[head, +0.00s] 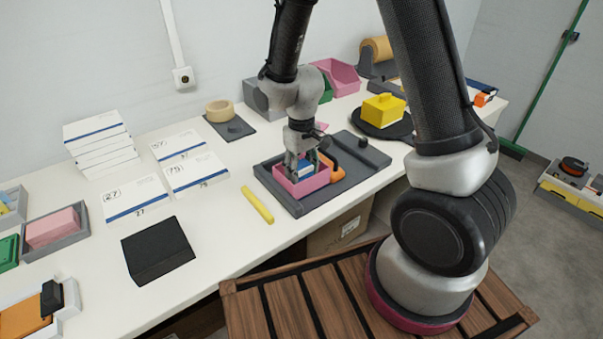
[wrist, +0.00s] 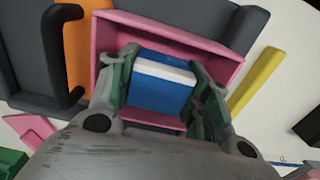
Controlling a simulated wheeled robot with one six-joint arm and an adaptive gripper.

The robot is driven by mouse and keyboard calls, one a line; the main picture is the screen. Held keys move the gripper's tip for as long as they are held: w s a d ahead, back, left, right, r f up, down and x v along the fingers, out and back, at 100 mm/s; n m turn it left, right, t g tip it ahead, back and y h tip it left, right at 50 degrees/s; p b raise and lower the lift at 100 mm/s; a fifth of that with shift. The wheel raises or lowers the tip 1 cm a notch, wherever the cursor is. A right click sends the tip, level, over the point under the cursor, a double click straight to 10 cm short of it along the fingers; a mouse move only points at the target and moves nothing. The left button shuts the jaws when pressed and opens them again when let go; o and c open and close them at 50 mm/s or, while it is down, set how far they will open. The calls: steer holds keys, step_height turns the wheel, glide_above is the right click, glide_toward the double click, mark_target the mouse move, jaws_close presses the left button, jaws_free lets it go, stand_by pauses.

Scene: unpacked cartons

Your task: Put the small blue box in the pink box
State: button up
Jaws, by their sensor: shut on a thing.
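The pink box (head: 301,181) is an open box on a dark grey tray (head: 296,207) on the white table. In the wrist view its pink wall (wrist: 190,40) surrounds the fingers. The small blue box (wrist: 160,92), blue with a white band, is between my gripper's fingers (wrist: 160,85), which are shut on it. It is within the outline of the pink box in the wrist view. In the head view my gripper (head: 302,162) points down into the pink box and the small blue box (head: 305,169) shows partly. Whether it touches the pink box's floor is hidden.
An orange item (head: 334,170) lies right beside the pink box on the tray. A yellow bar (head: 257,204) lies left of the tray. White cartons (head: 195,175), a black box (head: 157,250) and a yellow box (head: 383,107) stand elsewhere on the table.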

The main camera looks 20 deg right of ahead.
steer(key=shift+f, duration=0.6)
steer(key=shift+f, duration=0.1)
steer(key=o, duration=0.6)
